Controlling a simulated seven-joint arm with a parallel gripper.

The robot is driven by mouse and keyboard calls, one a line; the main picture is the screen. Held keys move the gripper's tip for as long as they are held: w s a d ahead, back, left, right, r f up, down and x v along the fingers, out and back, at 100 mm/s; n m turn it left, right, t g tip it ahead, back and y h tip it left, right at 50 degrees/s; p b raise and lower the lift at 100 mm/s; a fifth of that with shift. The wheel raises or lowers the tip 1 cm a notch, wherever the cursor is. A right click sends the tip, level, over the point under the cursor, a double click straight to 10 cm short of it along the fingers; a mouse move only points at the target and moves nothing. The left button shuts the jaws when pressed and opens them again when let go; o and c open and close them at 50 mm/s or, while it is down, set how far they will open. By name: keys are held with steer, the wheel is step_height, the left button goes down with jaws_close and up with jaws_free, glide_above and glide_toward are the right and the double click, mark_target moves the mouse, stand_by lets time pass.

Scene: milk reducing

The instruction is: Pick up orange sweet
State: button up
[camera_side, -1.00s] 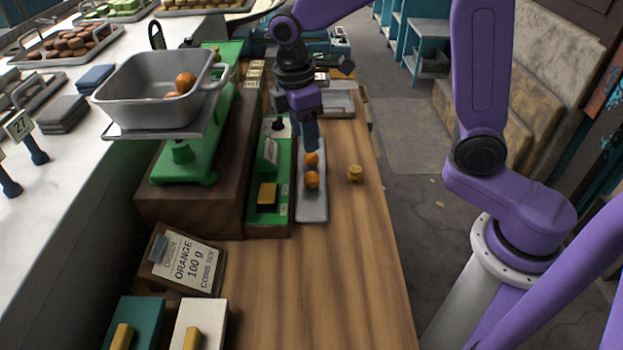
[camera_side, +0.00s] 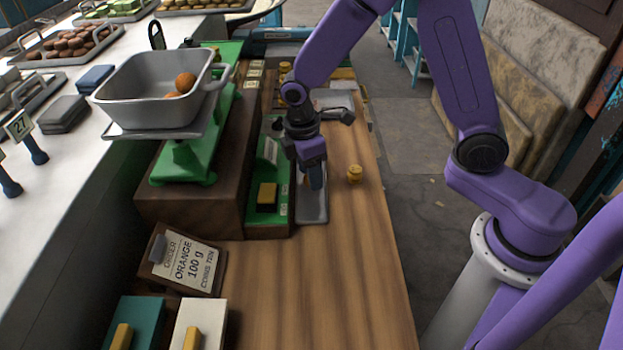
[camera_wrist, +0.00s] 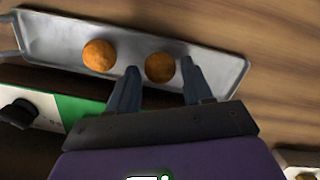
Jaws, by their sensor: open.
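Two round orange sweets lie on a small grey metal tray (camera_wrist: 215,72) in the wrist view. One orange sweet (camera_wrist: 159,67) lies between my gripper's fingertips (camera_wrist: 160,78). The other orange sweet (camera_wrist: 99,55) lies to the left, outside the fingers. My gripper is open, with one finger on each side of the right sweet. In the side view my gripper (camera_side: 315,177) is low over the tray (camera_side: 313,210) and mostly hides the sweets. Whether the fingers touch the sweet I cannot tell.
A green scale (camera_side: 184,160) stands left of the tray, carrying a grey pan (camera_side: 150,100) with orange sweets in it. The front wooden counter (camera_side: 320,290) is clear.

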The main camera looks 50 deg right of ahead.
steer(key=shift+f, duration=0.6)
steer(key=c, duration=0.8)
steer(key=shift+r, duration=0.1)
